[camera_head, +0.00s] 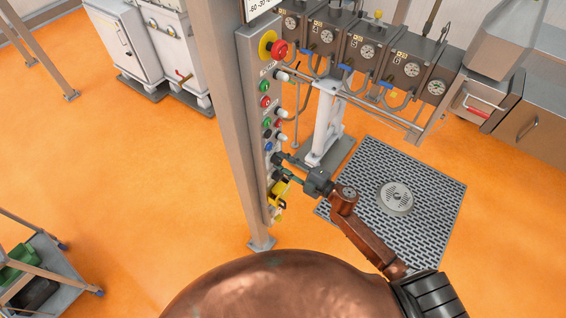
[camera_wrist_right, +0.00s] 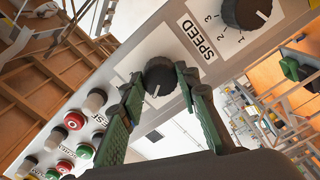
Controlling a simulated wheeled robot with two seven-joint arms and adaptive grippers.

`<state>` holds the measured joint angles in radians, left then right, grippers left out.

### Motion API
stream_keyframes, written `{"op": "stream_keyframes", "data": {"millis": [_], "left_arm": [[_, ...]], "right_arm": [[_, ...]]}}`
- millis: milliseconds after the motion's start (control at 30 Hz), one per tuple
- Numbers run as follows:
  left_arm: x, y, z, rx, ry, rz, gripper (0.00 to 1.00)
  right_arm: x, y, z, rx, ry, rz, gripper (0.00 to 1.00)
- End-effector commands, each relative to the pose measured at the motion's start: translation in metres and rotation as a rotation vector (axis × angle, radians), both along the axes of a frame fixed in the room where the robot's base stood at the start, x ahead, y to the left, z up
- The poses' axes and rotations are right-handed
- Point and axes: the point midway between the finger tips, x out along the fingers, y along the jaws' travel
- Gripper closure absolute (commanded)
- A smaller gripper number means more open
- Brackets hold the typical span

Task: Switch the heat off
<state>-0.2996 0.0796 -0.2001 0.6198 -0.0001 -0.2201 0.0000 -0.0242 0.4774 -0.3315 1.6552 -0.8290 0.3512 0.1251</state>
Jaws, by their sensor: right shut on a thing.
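A grey control panel (camera_head: 256,130) on a post stands upright in the head view. My right gripper (camera_head: 284,168) is at the lower part of its face. In the right wrist view my right gripper (camera_wrist_right: 158,88) has its green fingers on both sides of a black knob (camera_wrist_right: 159,70) and is shut on it. The knob's white mark points down in that view. No label of this knob is readable. The SPEED label (camera_wrist_right: 200,38) lies between it and another black knob (camera_wrist_right: 246,10) with a numbered scale. My left gripper is not in view.
Red and green buttons (camera_wrist_right: 74,121) sit close by on the panel. A red emergency button (camera_head: 279,50) is at its top. Dark gauge units (camera_head: 366,50) hang behind. A floor grate (camera_head: 425,180) lies to the right.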

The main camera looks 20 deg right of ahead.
Motion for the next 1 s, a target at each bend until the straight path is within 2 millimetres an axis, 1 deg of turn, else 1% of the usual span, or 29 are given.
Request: {"op": "stream_keyframes", "data": {"millis": [333, 367, 600, 767, 867, 1000], "left_arm": [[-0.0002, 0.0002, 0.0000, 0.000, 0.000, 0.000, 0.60], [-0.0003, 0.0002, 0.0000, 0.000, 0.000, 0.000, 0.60], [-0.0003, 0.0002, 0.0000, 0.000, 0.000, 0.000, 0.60], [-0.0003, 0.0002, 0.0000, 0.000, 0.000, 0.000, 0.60], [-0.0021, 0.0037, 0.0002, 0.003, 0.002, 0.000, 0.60], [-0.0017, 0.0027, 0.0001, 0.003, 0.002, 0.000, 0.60]], "right_arm": [[-0.0003, -0.0001, -0.0004, -0.004, -0.002, 0.000, 0.95], [-0.0003, -0.0001, -0.0004, -0.004, -0.002, 0.000, 0.68], [-0.0002, -0.0001, -0.0003, -0.004, -0.002, 0.000, 0.53], [-0.0001, 0.0000, -0.0002, -0.003, -0.001, 0.000, 0.53], [-0.0007, -0.0005, -0.0003, -0.003, -0.001, 0.000, 0.53], [-0.0090, -0.0075, -0.0017, -0.003, 0.001, -0.002, 0.53]]}}
